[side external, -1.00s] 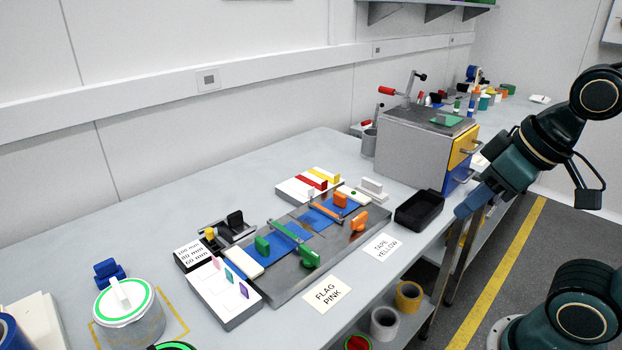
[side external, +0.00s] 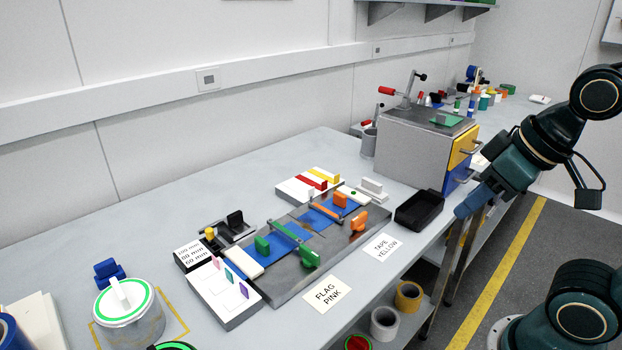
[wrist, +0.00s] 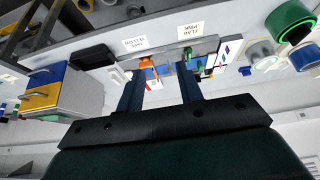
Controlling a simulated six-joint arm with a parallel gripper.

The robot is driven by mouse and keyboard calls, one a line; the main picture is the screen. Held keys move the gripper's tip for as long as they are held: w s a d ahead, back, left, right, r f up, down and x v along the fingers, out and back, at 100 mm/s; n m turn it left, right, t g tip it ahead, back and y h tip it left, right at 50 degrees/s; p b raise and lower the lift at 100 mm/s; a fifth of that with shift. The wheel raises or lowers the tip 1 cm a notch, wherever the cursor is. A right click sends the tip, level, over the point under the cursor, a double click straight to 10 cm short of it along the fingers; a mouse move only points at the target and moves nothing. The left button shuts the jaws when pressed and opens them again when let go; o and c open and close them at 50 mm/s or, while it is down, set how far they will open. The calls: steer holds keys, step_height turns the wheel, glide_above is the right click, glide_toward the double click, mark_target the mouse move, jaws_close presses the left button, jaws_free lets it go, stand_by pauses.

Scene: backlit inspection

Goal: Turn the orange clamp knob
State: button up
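The orange clamp has a bar (side external: 326,212) across the blue strip on a grey metal plate (side external: 284,284). An orange knob (side external: 358,220) stands at its near end and another orange block (side external: 340,199) at its far end. Orange parts (wrist: 147,63) also show, small, beyond the fingers in the wrist view. My gripper (side external: 468,205) is well to the right of the clamp, past the table's front edge, touching nothing. In the wrist view its two blue fingers (wrist: 160,88) are spread apart with nothing between them.
A similar green clamp knob (side external: 310,257) stands left of the orange one. A black tray (side external: 420,210) and a grey box with yellow and blue drawers (side external: 415,150) lie between the clamp and my gripper. Cards reading TAPE YELLOW (side external: 382,247) and FLAG PINK (side external: 327,294) lie in front.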

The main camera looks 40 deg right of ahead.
steer(key=shift+w, duration=0.1)
steer(key=shift+c, duration=0.4)
steer(key=m+g, duration=0.6)
steer(key=m, duration=1.2)
glide_above(359, 216)
step_height(359, 216, down, 7)
steer(key=shift+r, duration=0.2)
steer(key=shift+f, duration=0.15)
step_height(359, 216, down, 14)
steer(key=shift+r, duration=0.25)
jaws_close()
